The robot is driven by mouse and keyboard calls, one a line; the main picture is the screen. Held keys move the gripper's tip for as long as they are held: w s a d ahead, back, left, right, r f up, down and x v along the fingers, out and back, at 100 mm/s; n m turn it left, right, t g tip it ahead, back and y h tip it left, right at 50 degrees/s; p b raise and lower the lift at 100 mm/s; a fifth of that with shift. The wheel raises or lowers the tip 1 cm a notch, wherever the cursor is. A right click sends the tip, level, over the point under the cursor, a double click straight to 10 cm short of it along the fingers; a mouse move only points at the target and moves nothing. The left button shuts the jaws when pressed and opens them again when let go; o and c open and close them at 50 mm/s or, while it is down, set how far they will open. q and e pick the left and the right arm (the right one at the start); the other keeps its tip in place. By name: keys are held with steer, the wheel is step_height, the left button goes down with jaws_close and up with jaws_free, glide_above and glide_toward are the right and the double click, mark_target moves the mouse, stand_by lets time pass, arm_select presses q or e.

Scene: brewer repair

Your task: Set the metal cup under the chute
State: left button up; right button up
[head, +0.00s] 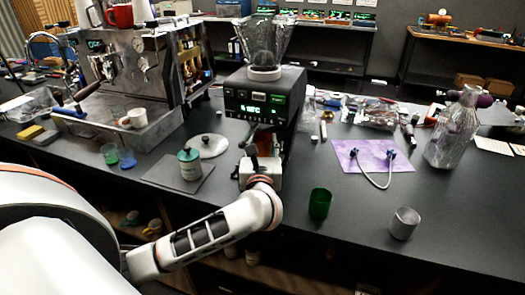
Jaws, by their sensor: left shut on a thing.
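A grey metal cup (404,223) stands upright on the dark counter at the right, apart from my gripper. The black grinder (268,98) with green display lights stands in the middle, below a clear hopper. Its chute is not clearly visible behind my gripper. My left gripper (257,152) is at the grinder's lower front. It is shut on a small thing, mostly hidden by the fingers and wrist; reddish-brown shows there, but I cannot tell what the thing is. My right gripper is not in view.
A green cup (320,203) stands between my left wrist and the metal cup. A teal canister (190,164) stands on a grey mat left of the grinder. The espresso machine (135,70) is at the left. A purple cloth (358,155) and a large bottle (455,130) are at the right.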

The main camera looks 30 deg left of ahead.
mark_target(262, 153)
arm_select(q)
step_height(262, 153, down, 3)
steer(key=shift+f, duration=0.1)
steer(key=shift+f, duration=0.1)
steer(key=shift+f, duration=0.15)
steer(key=o, duration=1.2)
